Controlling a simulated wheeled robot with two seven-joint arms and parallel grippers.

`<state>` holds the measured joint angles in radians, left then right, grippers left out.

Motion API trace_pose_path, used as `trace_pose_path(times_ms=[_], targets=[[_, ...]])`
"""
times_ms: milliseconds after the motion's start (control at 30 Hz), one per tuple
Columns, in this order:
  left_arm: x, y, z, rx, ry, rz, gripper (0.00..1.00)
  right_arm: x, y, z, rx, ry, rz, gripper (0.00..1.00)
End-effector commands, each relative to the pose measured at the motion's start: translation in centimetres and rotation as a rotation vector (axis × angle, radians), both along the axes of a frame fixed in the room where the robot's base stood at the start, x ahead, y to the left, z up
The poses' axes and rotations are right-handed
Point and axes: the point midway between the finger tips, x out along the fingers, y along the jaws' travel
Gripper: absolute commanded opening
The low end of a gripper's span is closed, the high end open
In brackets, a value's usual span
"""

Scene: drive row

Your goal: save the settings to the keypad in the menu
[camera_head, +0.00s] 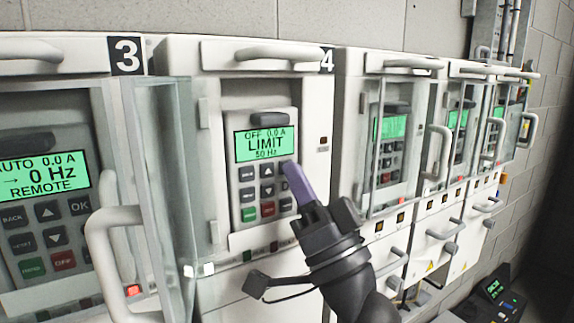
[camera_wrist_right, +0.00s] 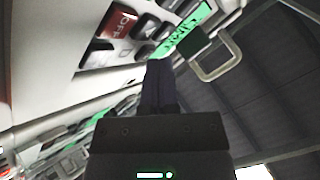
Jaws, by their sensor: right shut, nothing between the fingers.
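The keypad (camera_head: 262,222) on drive 4 has a green screen (camera_head: 264,144) that reads "OFF 0.0 A", "LIMIT" and "50 Hz". Grey buttons sit below the screen, with a green and a red one lower down. My right gripper (camera_head: 287,166) is shut and empty. Its fingertips are at the upper right button under the screen and hide it; I cannot tell if they touch. In the right wrist view, the gripper (camera_wrist_right: 158,66) points at the keypad, where the red OFF button (camera_wrist_right: 117,20) and part of the screen (camera_wrist_right: 185,40) show. My left gripper is not in view.
Several more drives with handles (camera_head: 437,152) continue to the right. A small device with a screen (camera_head: 495,290) sits low at the right.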

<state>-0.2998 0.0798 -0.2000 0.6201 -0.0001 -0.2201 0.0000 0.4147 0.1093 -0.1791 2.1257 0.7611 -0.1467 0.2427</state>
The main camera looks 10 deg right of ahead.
Motion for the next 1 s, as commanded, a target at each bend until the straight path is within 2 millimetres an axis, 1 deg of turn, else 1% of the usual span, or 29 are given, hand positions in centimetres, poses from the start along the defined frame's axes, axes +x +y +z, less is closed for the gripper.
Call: trace_pose_path(times_ms=[167, 467, 567, 767, 1000], targets=[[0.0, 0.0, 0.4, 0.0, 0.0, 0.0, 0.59, -0.9, -0.3, 0.1, 0.0, 0.001, 0.0, 0.0], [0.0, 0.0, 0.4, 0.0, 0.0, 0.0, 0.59, -1.0, -0.3, 0.0, 0.0, 0.0, 0.0, 0.0], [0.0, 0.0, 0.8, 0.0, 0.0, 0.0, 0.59, -1.1, 0.3, 0.1, 0.001, 0.002, 0.002, 0.0], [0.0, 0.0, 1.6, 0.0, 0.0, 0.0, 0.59, -1.8, 2.0, 0.2, 0.001, 0.001, 0.001, 0.0], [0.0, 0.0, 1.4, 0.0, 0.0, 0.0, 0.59, -1.8, 2.1, 0.0, 0.0, 0.0, 0.0, 0.0]])
